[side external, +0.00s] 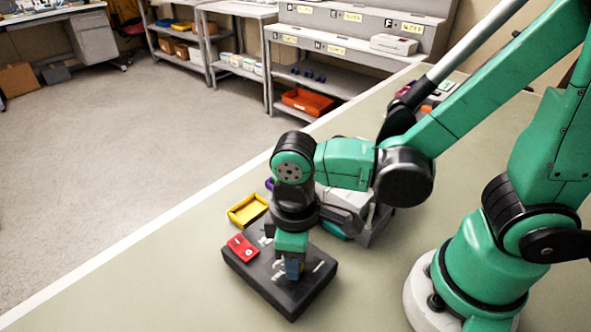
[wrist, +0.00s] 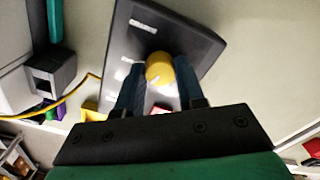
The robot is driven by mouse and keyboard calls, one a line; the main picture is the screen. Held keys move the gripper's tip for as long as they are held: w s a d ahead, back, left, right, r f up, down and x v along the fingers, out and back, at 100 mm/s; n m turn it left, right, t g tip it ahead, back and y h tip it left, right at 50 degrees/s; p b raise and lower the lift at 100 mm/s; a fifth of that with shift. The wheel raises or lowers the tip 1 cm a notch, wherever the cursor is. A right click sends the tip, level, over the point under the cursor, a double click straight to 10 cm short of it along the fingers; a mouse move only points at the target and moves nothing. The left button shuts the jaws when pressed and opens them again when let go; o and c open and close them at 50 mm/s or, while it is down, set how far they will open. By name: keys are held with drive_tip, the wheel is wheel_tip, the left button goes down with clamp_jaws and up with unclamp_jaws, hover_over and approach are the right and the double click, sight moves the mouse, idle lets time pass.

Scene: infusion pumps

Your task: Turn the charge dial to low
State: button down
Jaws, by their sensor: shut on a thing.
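The charge dial is a round yellow knob (wrist: 160,68) on a flat black box (wrist: 192,36), with pale markings beside it that are too blurred to read. In the side view the black box (side external: 262,283) lies on the table, and the dial is hidden behind my fingers. My gripper (side external: 292,270) points down over the box. Its two blue fingers stand on either side of the dial in the wrist view and are shut on it. Which mark the dial points to cannot be told.
A red piece (side external: 243,247) with a small white spot sits on the box's left part. A yellow open tray (side external: 247,211) lies behind the box. A grey device (side external: 350,200) stands behind my wrist.

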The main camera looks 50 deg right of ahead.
drive_tip(key=c, duration=0.5)
unclamp_jaws()
drive_tip(key=shift+c, duration=0.2)
drive_tip(key=shift+r, duration=2.8)
drive_tip(key=w+d+r+m+t, duration=0.2)
drive_tip(key=d+m+t, duration=0.1)
drive_tip(key=d, duration=0.2)
drive_tip(key=w+d+r+m+t, duration=0.2)
drive_tip(key=w+d+m+t, duration=0.1)
drive_tip(key=d, duration=0.3)
drive_tip(key=shift+w+d+m+t, duration=0.3)
drive_tip(key=shift+m+t, duration=0.1)
drive_tip(key=shift+t, duration=0.2)
